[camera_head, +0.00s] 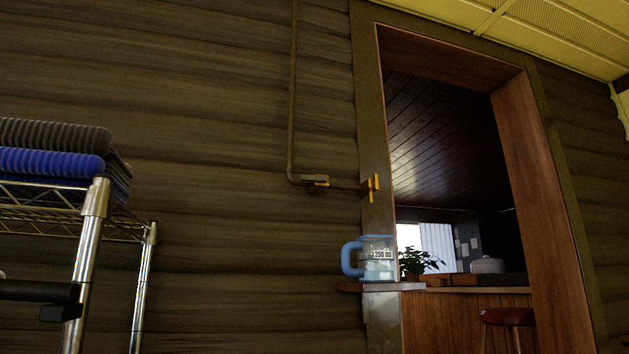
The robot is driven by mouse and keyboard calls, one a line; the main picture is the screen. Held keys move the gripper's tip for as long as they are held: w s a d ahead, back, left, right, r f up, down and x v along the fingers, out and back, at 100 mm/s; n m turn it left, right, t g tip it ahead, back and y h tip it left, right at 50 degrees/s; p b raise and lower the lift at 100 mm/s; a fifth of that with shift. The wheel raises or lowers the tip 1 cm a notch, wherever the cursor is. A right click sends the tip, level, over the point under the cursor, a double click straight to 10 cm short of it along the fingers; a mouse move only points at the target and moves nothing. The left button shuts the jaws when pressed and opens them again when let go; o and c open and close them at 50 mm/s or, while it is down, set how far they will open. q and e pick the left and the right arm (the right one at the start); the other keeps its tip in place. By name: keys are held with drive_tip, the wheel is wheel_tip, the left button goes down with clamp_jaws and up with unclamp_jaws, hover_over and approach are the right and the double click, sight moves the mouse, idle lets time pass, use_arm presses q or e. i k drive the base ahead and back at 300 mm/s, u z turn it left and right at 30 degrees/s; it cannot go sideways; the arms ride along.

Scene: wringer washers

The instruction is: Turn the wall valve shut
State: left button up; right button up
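A thin pipe (292,95) runs down the log wall, bends and goes right to the door frame. The wall valve (315,181) sits on its short level run, small and dim, with a yellowish handle that looks roughly in line with the pipe. A yellow-brown tap-like fitting (372,187) is at the pipe's right end. A black part at the lower left edge looks like my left gripper (60,303). It is well left of and below the valve, in front of the rack, and its fingers are not clear. My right gripper is out of view.
A chrome wire rack (90,225) holding folded blue and brown textiles (50,160) stands at left. A blue-handled measuring jug (377,260) stands on a ledge (378,287) below the fitting. A doorway opens at right, with a stool (508,316) and plant (418,261).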

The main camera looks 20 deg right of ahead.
sight(309, 178)
drive_tip(key=u, duration=1.25)
drive_tip(key=i, duration=0.4)
drive_tip(key=z, duration=0.85)
